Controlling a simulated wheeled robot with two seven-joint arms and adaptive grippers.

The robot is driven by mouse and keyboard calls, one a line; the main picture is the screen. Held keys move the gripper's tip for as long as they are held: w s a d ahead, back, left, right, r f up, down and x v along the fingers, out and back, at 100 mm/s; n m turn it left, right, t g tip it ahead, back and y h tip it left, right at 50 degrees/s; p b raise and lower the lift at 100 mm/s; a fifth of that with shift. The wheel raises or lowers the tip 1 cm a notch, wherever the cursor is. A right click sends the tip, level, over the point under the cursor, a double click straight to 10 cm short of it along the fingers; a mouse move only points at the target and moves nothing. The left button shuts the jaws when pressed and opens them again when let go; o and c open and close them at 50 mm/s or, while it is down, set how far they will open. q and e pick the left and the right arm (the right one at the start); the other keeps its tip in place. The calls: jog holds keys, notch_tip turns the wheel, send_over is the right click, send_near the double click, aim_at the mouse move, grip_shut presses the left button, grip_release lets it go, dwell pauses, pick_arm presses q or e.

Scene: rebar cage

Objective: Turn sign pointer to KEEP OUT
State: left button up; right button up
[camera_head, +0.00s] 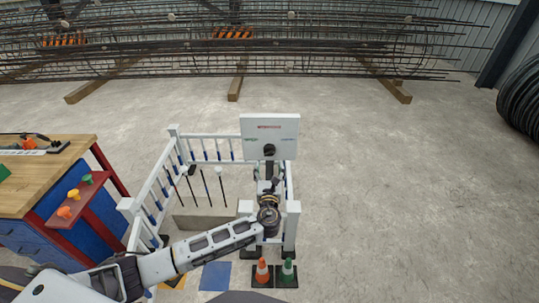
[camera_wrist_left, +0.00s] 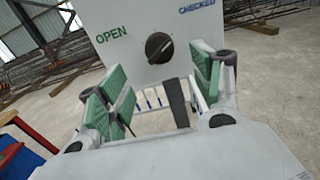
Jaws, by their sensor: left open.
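A white sign board (camera_head: 284,127) stands on the far side of my left arm, with red lettering too small to read along its top. In the left wrist view the board (camera_wrist_left: 140,18) reads OPEN in green on the left and CHECKED in blue on the right. Its black round pointer knob (camera_wrist_left: 158,47) sits between these words; I cannot tell for sure which word it points to. My left gripper (camera_head: 268,178) is open and empty just in front of the board. Its green-padded fingers (camera_wrist_left: 160,88) are spread below and either side of the knob, apart from it. My right gripper is out of view.
White railings (camera_head: 150,190) enclose a small pen with several dark rods inside. A workbench (camera_head: 50,180) stands at the left. An orange cone (camera_head: 262,272) and a green cone (camera_head: 287,271) stand in front.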

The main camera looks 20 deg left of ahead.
aim_at(269, 155)
pick_arm(q)
jog(key=shift+p+x, duration=0.3)
jog(key=shift+x, duration=4.05)
jog(key=shift+c, duration=0.2)
jog(key=c, duration=1)
